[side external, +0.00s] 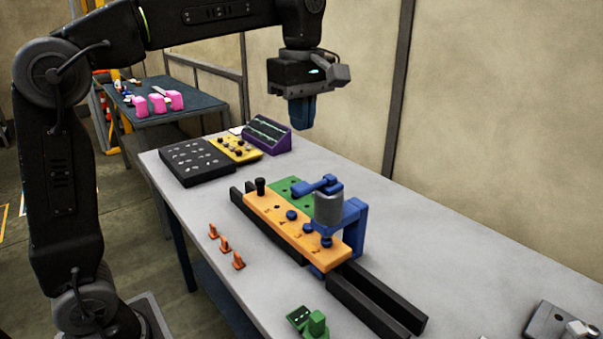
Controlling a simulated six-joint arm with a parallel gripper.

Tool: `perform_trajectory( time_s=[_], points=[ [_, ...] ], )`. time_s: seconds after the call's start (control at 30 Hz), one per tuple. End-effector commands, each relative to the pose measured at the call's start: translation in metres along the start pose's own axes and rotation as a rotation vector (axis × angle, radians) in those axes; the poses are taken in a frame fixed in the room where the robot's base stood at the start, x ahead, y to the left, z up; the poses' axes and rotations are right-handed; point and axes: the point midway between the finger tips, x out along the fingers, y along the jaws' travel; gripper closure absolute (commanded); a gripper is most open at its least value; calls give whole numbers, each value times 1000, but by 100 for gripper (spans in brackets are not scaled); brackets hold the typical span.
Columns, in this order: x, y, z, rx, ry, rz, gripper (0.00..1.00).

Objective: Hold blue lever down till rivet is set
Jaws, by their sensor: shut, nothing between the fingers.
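The blue lever (318,186) sticks out to the left from the top of the rivet press, above the green plate. The press has a grey cylinder (328,209) in a blue frame (354,228), standing over the orange plate (283,223). Several blue rivets (291,215) show in the orange plate; the one under the press is partly hidden. My gripper (302,126) is shut and empty. It hangs in the air above and behind the lever, apart from it, with its blue fingers pointing down.
The green plate (285,188) lies beside the orange one on black rails (366,302). A black tray (195,163), yellow block (236,149) and purple rack (267,137) stand at the back. Small orange pieces (225,245) and a green block (316,325) are nearer. The right tabletop is mostly clear.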

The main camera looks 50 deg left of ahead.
Motion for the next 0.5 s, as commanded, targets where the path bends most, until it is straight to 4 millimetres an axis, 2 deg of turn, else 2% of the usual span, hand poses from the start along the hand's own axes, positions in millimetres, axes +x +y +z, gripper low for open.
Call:
perform_trajectory(
  time_s=[0.3,0.5],
  points=[
    [66,-1,0,0,0,-5,100],
    [95,-1,0,0,0,-3,100]
  ],
)
